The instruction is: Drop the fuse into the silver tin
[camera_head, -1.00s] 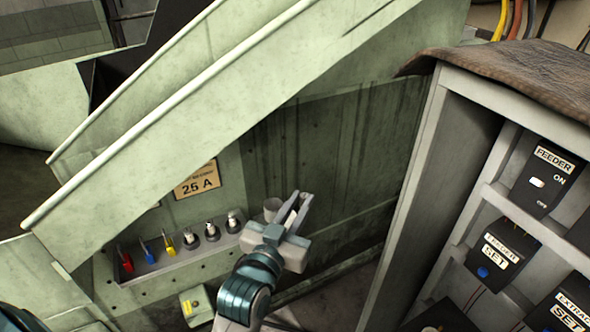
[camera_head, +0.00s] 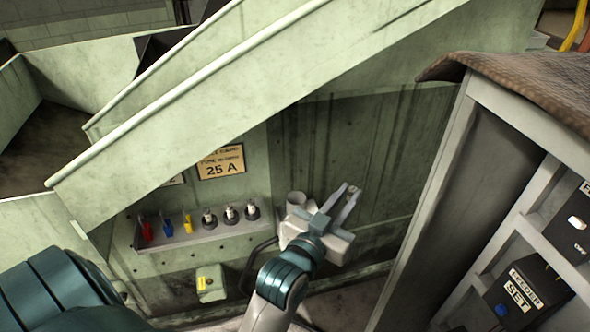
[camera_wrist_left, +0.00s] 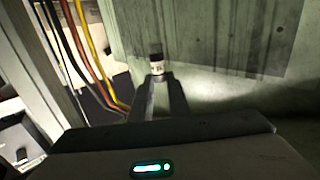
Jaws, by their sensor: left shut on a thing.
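In the left wrist view, the fingers (camera_wrist_left: 158,80) are shut on the fuse (camera_wrist_left: 157,65), a small pale cylinder with a dark end, held upright at the fingertips. The fuse is too small to make out clearly in the head view. The tin's inside cannot be seen. My right gripper is not in view.
The shelf (camera_head: 200,235) also holds red, blue and yellow fuses (camera_head: 167,228) and several grey-white ones (camera_head: 231,214). A sloping green chute (camera_head: 270,85) hangs above. A grey cabinet (camera_head: 440,200) with labelled boxes stands at right. A small green box (camera_head: 210,283) sits below the shelf.

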